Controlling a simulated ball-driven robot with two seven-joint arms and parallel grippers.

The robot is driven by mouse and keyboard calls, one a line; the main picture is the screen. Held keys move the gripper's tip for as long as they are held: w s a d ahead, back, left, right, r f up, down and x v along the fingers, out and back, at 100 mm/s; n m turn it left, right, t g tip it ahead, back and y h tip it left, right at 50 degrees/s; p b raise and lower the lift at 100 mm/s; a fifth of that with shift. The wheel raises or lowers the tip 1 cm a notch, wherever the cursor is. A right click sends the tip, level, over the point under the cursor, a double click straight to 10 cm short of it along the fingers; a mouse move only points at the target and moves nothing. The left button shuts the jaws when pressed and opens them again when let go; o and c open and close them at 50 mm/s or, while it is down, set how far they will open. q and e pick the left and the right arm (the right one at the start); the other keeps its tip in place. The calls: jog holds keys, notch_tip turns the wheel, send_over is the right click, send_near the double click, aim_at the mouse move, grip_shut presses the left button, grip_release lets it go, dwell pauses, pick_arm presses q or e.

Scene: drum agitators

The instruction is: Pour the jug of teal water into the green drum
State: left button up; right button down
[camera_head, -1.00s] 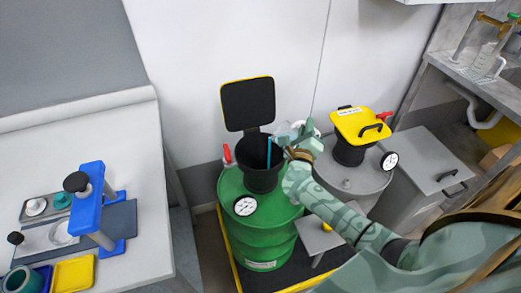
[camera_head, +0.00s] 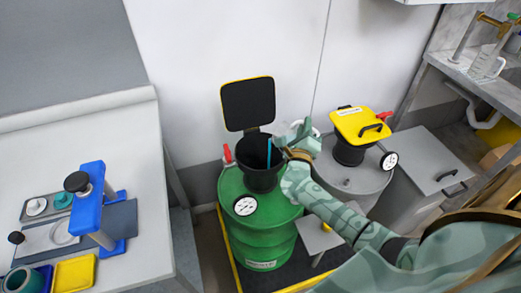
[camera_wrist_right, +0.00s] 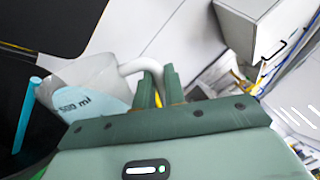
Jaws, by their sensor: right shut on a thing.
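My right gripper (camera_head: 297,152) is beside the funnel, shut on the white handle of the clear jug (camera_head: 284,134). In the wrist view the fingers (camera_wrist_right: 158,90) grip that handle, and the jug (camera_wrist_right: 80,82), marked 500 ml, is tilted with teal water in it. A teal stream (camera_head: 269,153) falls from its lip into the funnel; it also shows in the wrist view (camera_wrist_right: 25,115). My left gripper is out of view.
A grey drum (camera_head: 350,178) with a shut yellow lid (camera_head: 361,123) stands right of the green one. A red-handled valve (camera_head: 227,153) is on the green drum's left. A white bench (camera_head: 140,180) with a blue stand (camera_head: 90,200) is at left. A grey cabinet (camera_head: 425,155) is at right.

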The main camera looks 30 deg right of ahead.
aim_at(296, 121)
jog(key=shift+w+a+n, duration=0.4)
jog(key=shift+a+n, duration=0.05)
jog(key=shift+n, duration=0.45)
dwell(1.3)
jog(key=shift+w+a+r+n+t+y+p, duration=0.3)
jog(key=shift+w+a+r+n+t+p, duration=0.3)
jog(key=shift+n, duration=0.4)
dwell(1.1)
jog(key=shift+w+a+f+n, duration=0.2)
jog(key=shift+w+a+n, duration=0.7)
jog(key=shift+a, duration=0.2)
jog(key=shift+a, duration=0.1)
jog(key=shift+w+a, duration=0.1)
dwell(0.3)
jog(key=shift+w+a+r+n+p, duration=0.25)
jog(key=shift+a+n+p, duration=0.15)
jog(key=shift+n, duration=0.3)
jog(key=shift+d+f, duration=0.1)
